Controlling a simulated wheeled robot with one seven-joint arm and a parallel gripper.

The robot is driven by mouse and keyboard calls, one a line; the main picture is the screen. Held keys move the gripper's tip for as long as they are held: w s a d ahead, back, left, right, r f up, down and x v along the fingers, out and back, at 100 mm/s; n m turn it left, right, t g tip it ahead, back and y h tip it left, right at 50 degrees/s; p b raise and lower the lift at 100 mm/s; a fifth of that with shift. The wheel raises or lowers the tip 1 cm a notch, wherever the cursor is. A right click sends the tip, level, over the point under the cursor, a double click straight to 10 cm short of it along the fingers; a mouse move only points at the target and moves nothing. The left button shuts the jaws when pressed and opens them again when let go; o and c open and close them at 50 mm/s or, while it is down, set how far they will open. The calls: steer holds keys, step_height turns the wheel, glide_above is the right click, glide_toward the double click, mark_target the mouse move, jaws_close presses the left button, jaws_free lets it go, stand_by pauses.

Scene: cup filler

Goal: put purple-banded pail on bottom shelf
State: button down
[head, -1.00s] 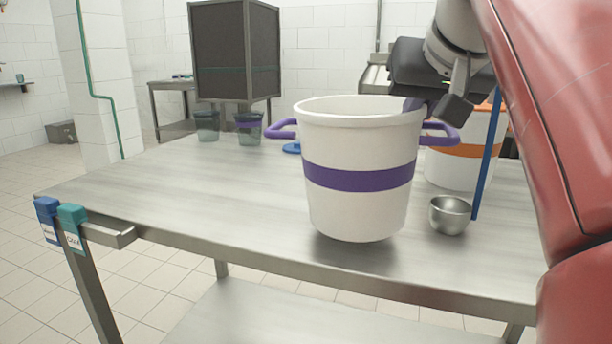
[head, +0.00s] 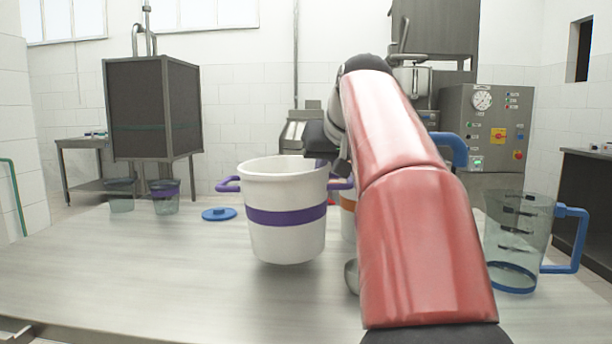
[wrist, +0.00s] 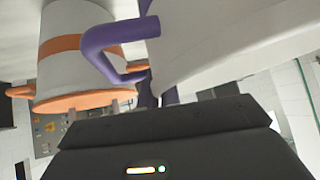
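The purple-banded pail (head: 286,235) is white and upright, with purple side handles. It is at the middle of the head view, and a soft shadow below suggests its base is slightly above the tabletop (head: 110,270). My gripper (head: 326,160) is at the pail's right rim, by the right handle, and appears shut on the pail. The wrist view shows the pail's white wall (wrist: 235,40) and a purple handle (wrist: 105,45) close to the dark fingers (wrist: 157,88). The exact contact is hidden. The bottom shelf is out of view now.
An orange-banded pail (head: 348,217) stands behind my arm. A metal bowl (head: 351,277) is partly hidden by my arm. A clear jug (head: 515,240) stands at right. A blue lid (head: 219,214) and two cups (head: 165,197) are at left. The left tabletop is clear.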

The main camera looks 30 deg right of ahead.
steer(key=w+d+f, duration=0.1)
steer(key=w+f, duration=0.1)
steer(key=f, duration=0.1)
steer(key=shift+w+d+f, duration=0.1)
steer(key=shift+w+d, duration=0.25)
steer(key=shift+d, duration=0.05)
steer(key=c, duration=1.6)
jaws_free()
